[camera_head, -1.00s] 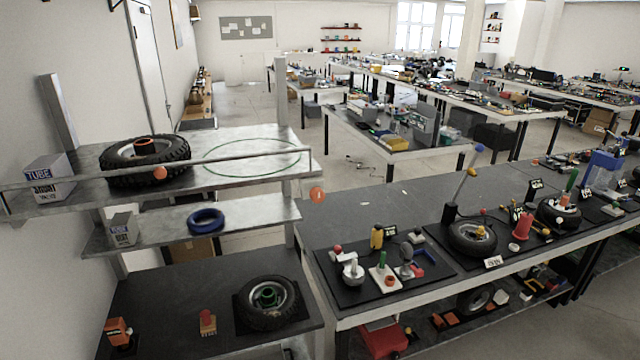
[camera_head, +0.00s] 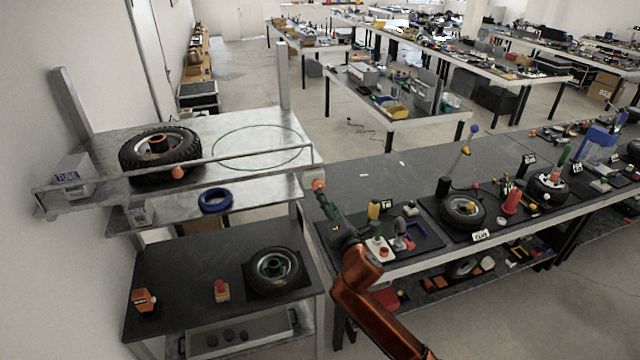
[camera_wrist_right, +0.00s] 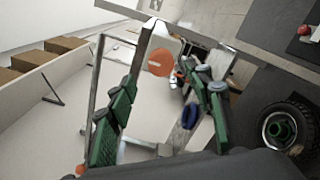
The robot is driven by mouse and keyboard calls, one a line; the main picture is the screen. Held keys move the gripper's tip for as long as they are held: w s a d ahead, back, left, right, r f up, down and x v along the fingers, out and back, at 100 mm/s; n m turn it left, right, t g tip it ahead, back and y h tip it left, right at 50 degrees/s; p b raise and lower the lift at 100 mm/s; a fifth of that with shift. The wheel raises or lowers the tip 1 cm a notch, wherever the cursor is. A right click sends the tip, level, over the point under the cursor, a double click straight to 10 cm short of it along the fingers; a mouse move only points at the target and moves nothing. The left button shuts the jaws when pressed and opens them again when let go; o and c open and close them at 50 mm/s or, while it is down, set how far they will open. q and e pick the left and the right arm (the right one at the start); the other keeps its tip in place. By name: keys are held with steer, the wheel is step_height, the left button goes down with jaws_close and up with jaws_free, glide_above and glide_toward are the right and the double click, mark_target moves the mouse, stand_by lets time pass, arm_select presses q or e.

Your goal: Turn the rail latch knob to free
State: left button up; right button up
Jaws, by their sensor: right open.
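The orange rail latch knob (camera_head: 319,185) sits at the right end of the metal rail (camera_head: 250,156), at the front corner of the shelf. In the right wrist view the knob (camera_wrist_right: 160,62) looks like a round orange disc, framed between the green-padded fingers. My right gripper (camera_head: 327,203) is open and comes up from below right, close to the knob. I cannot tell from these views whether it touches the knob. A second orange ball (camera_head: 178,172) is on the left part of the rail. My left gripper is out of view.
A tyre (camera_head: 160,150) and a box (camera_head: 74,174) stand on the top shelf (camera_head: 215,120). A blue ring (camera_head: 215,200) lies on the middle shelf. The dark workbench (camera_head: 385,180) with tools and wheels is to the right. A shelf post (camera_head: 283,75) stands behind.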

mark_target(318, 186)
steer(key=p+x, duration=0.1)
steer(key=x, duration=0.6)
steer(key=shift+w+f, duration=0.15)
steer(key=shift+w, duration=0.1)
steer(key=shift+c, duration=0.6)
steer(key=c, duration=1)
